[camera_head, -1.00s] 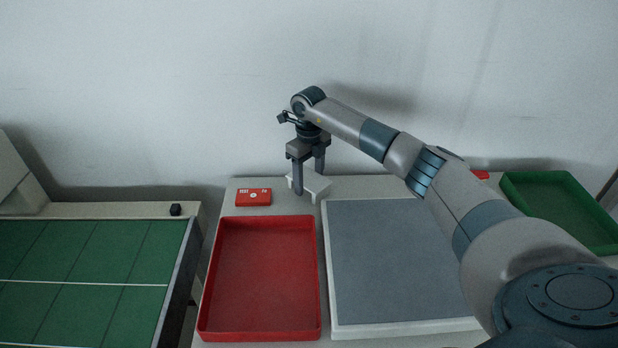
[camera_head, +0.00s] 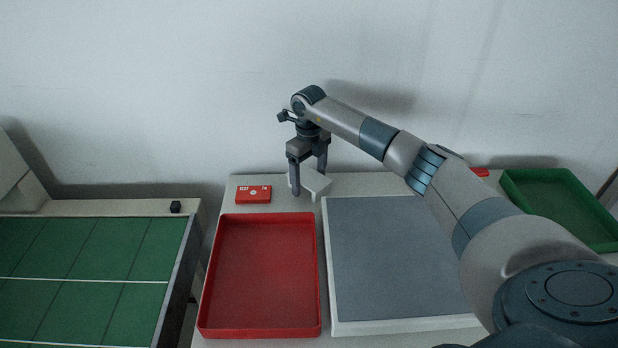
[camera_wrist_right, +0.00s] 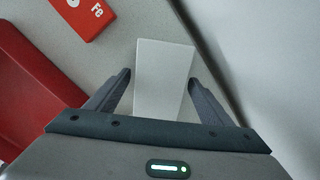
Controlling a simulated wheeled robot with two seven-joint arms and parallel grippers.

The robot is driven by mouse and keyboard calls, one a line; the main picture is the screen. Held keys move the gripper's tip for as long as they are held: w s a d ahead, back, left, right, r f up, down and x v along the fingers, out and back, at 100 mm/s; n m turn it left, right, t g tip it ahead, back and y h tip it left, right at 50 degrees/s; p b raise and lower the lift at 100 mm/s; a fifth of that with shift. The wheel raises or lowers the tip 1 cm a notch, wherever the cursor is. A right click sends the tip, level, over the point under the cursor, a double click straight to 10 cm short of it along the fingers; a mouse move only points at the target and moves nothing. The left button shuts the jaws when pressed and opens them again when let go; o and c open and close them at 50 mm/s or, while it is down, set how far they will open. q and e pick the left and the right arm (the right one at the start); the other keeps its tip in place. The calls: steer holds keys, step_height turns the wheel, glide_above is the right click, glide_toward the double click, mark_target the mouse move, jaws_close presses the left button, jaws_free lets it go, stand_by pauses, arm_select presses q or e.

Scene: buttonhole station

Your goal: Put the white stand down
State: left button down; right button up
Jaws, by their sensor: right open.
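The white stand (camera_head: 318,184) stands on the table at the back, between the red box and the grey mat. My right gripper (camera_head: 309,186) is over it, pointing down, with its fingers spread to either side. In the right wrist view the stand (camera_wrist_right: 163,75) shows as a plain white slab between the open fingers of the right gripper (camera_wrist_right: 160,78), with a gap on each side. Part of the stand is hidden behind the fingers in the head view. My left gripper is not in view.
A red box (camera_head: 253,194) lies left of the stand. An empty red tray (camera_head: 210,290) and a grey mat with a white border (camera_head: 400,260) lie in front. A green tray (camera_head: 562,205) is at the far right. The wall is close behind.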

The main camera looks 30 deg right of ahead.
mark_target(309, 177)
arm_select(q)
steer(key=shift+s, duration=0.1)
arm_select(e)
steer(key=shift+r, duration=0.1)
steer(key=shift+r, duration=0.25)
step_height(309, 177, up, 5)
steer(key=shift+r+b, duration=0.1)
steer(key=shift+b, duration=0.7)
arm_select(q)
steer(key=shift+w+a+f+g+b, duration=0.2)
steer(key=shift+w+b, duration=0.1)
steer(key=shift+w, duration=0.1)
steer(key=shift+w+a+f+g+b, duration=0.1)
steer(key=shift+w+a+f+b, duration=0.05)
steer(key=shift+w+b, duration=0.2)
arm_select(e)
step_height(309, 177, up, 6)
steer(key=shift+r, duration=0.15)
